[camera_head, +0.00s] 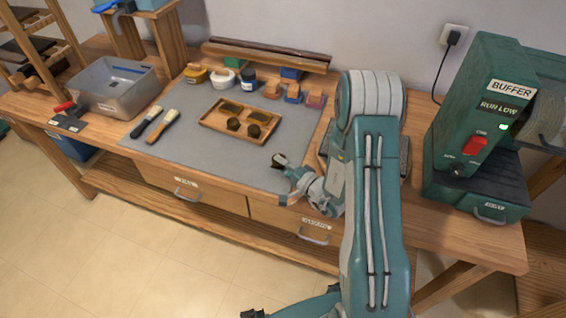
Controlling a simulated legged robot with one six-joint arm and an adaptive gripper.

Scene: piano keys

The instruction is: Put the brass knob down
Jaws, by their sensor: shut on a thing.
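My gripper (280,161) is over the right front part of the grey mat (200,165), to the right of the wooden tray. It is shut on a small dark thing at its tip, which fits the brass knob, but the fingers hide most of it. It is too small to tell whether the thing touches the mat. The wooden tray (212,125) lies on the mat and holds two round dark brassy knobs (254,131) and two flat dark pieces (231,106).
Two brushes (160,127) lie left of the tray. Jars (222,77) and small blocks (293,92) stand behind it. A grey bin (113,88) is at the left and a green buffer machine (475,130) at the right. The mat's front left is clear.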

